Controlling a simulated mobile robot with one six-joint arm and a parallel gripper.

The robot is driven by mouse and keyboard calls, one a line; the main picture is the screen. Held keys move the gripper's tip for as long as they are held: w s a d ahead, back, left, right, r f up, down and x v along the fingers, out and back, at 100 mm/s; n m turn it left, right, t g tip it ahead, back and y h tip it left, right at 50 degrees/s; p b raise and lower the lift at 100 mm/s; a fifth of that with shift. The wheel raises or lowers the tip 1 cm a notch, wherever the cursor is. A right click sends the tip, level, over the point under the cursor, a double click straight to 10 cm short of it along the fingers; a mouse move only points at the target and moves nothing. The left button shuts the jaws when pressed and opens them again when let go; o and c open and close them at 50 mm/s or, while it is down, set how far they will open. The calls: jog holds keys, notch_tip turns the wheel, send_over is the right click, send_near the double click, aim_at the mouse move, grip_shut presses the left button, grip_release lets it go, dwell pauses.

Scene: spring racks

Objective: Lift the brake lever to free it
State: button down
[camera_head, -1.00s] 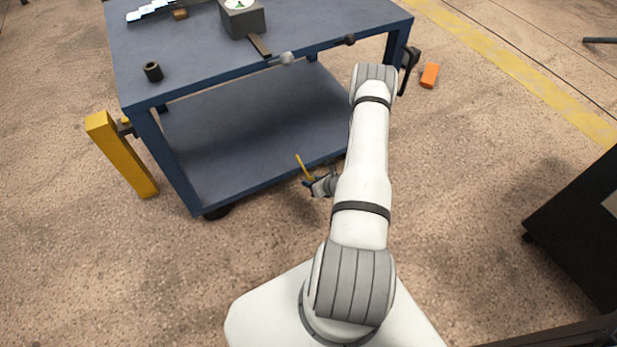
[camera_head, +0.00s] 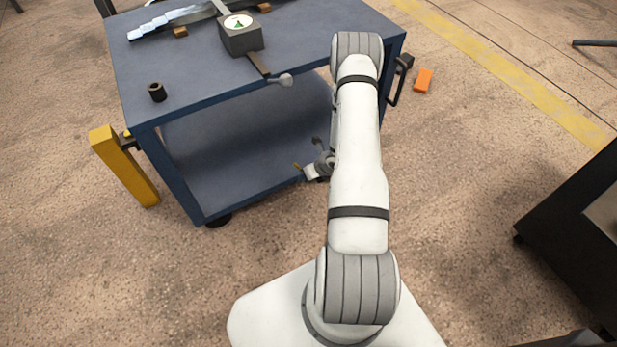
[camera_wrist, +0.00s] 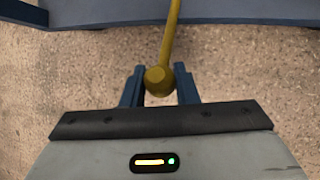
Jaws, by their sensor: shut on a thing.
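The brake lever is a yellow rod with a rounded yellow knob (camera_wrist: 158,80) at its near end. In the wrist view my gripper (camera_wrist: 159,72) has its two dark blue fingers on either side of the knob and is shut on it. The rod runs up from the knob to the blue cart edge at the top of the picture. In the head view my gripper (camera_head: 309,172) is low by the cart's lower front edge, partly hidden by my arm. Only a small yellow bit of the lever (camera_head: 297,166) shows there.
The blue cart (camera_head: 200,105) holds a grey block (camera_head: 240,40), a dark cylinder (camera_head: 157,92) and a silvery stepped strip (camera_head: 165,22). A yellow post (camera_head: 125,168) stands at its left. An orange block (camera_head: 423,80) lies on the floor. A dark cabinet (camera_head: 575,220) stands at right.

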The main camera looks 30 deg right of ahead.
jog(key=shift+w+r, duration=0.25)
jog(key=c, duration=1.6)
grip_release()
jog(key=o, duration=0.4)
jog(key=shift+s+f, duration=0.1)
jog(key=p+v, duration=0.1)
jog(key=v, duration=0.6)
jog(key=shift+s+d+r+p, duration=0.1)
jog(key=shift+s+r+p, duration=0.15)
jog(key=shift+r+p, duration=0.1)
